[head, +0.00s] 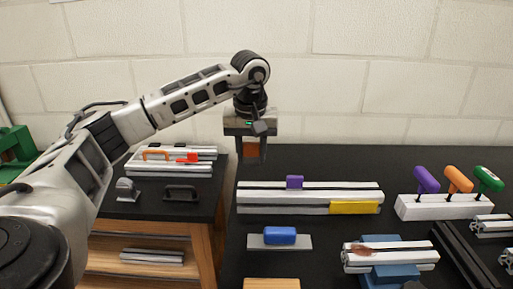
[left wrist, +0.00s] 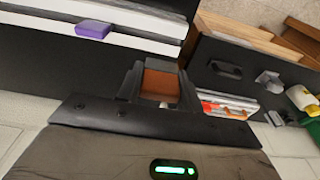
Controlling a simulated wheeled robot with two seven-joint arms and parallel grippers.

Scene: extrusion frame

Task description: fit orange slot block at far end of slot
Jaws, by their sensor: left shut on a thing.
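My left gripper (head: 250,140) is shut on the orange slot block (head: 251,152) and holds it up behind the left end of the slotted extrusion (head: 265,208). In the left wrist view the orange block (left wrist: 160,80) sits between the dark fingers (left wrist: 158,88), clear of the rail. The extrusion lies on the black table. A purple block (head: 294,182) stands at its rear slot, and it also shows in the left wrist view (left wrist: 93,30). A yellow block (head: 354,207) is on the extrusion's front side at the right. My right gripper is not in view.
A blue block (head: 280,235) sits on a grey plate in front. A white rack (head: 440,207) with purple, orange and green handled tools stands right. A blue fixture (head: 392,272) holds another profile. A side table (head: 150,207) at left bears handles and profiles.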

